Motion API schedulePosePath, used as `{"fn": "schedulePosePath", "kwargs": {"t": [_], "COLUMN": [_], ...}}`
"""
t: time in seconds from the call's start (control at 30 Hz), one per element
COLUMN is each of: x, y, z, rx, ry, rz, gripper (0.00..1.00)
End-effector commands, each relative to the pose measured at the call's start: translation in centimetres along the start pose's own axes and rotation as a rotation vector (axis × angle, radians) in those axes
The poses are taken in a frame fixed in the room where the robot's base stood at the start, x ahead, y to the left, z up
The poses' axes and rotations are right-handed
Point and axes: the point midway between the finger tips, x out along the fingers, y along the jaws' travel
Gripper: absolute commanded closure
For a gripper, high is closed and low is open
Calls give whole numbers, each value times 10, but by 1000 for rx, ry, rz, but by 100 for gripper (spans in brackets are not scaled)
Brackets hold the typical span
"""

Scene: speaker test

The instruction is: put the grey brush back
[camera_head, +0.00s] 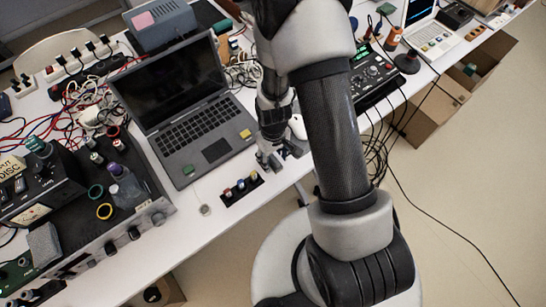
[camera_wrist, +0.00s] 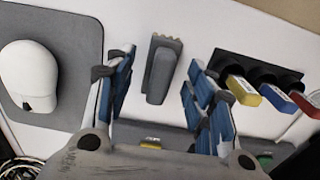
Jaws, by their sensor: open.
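The grey brush (camera_wrist: 160,75) lies on the white table in the wrist view, its tan bristle end pointing to the top of the picture. My gripper (camera_wrist: 158,68) is open, with one blue-padded finger on each side of the brush and visible gaps between. In the head view, my gripper (camera_head: 272,158) is low by the laptop's right front corner, and I cannot make out the brush clearly there. A black holder (camera_wrist: 232,58) stands right of the fingers, with a yellow brush (camera_wrist: 243,91), a blue one (camera_wrist: 271,94) and a red one (camera_wrist: 305,103) in it.
A white mouse (camera_wrist: 28,72) sits on a grey pad (camera_wrist: 82,45) left of the fingers. The open laptop (camera_head: 205,140) is close beside my gripper. The holder (camera_head: 227,199) stands near the table's front edge. Black electronics (camera_head: 75,215) fill the left.

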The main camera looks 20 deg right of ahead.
Motion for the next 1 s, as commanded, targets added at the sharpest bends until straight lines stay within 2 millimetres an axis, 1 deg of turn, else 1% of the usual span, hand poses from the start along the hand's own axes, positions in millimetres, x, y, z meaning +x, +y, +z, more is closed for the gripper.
{"fn": "schedulePosePath", "kwargs": {"t": [0.03, 0.3, 0.43, 0.67, 0.73, 0.77, 0.87, 0.9, 0.97, 1.0], "x": [-13, -74, -94, -116, -132, -141, -184, -203, -233, -251], "y": [0, 0, 0, 0, 1, 1, 1, 0, -2, -4], "z": [-1, -1, 0, -1, -3, -4, -3, -1, 5, 11], "rx": [0, 0, 0, 3, 13, 20, 49, 63, 87, 102], "ry": [3, 5, 2, 9, 24, 34, 75, 95, 126, 145], "rz": [1, 2, 1, 3, 8, 11, 23, 28, 35, 40], "gripper": [50, 50, 50, 50, 50, 50, 50, 50, 50, 50]}}
